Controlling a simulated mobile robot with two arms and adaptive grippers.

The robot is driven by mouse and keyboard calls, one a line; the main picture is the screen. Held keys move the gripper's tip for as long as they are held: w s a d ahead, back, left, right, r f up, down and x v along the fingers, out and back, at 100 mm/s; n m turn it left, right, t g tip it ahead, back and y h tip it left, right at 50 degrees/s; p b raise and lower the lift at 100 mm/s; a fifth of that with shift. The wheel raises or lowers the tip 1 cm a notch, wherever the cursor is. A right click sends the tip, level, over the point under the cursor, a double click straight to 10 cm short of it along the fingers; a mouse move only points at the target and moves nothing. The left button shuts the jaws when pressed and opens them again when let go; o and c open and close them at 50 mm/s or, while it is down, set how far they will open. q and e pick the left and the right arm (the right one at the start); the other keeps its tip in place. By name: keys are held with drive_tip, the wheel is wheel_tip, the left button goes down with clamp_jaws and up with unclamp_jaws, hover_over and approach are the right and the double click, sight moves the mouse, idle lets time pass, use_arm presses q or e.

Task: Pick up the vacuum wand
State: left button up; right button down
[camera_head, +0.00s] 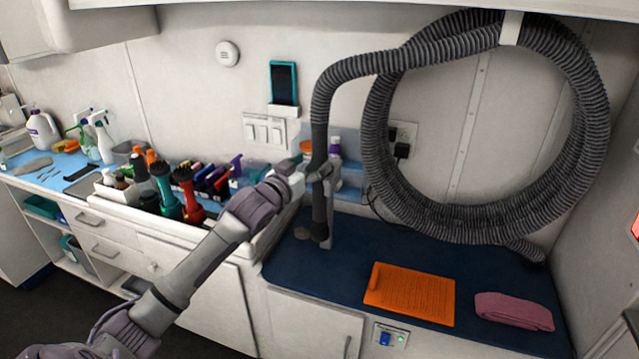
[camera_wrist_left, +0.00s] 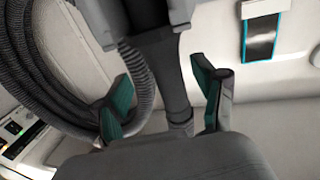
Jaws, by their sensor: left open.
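The vacuum wand (camera_head: 319,143) is a dark grey tube standing upright at the left end of the blue counter mat. Its top joins a ribbed grey hose. My left gripper (camera_head: 318,173) is at the wand's mid-height, in from the left. In the left wrist view, the wand (camera_wrist_left: 160,72) runs between the teal-padded fingers of my open left gripper (camera_wrist_left: 163,93). Gaps show between the wand and the fingers, so it is not clasped. The gripper hides part of the wand in the head view. My right gripper is not in view.
The coiled hose (camera_head: 588,120) hangs on the wall at right. An orange clipboard (camera_head: 410,294) and pink towel (camera_head: 513,311) lie on the blue mat (camera_head: 345,273). A tool tray (camera_head: 150,205) with brushes and clippers stands left of the wand.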

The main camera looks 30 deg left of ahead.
sight(315, 157)
use_arm(q)
drive_tip(key=w, duration=0.1)
drive_tip(key=w+p, duration=0.1)
drive_tip(key=w, duration=0.2)
drive_tip(key=shift+w+a+r+p, duration=0.15)
drive_tip(key=shift+a+r+p, duration=0.1)
drive_tip(key=shift+a+p, duration=0.15)
drive_tip(key=shift+w+f, duration=0.1)
drive_tip(key=shift+w, duration=0.25)
drive_tip(key=shift+s, duration=0.1)
drive_tip(key=c, duration=1.3)
clamp_jaws()
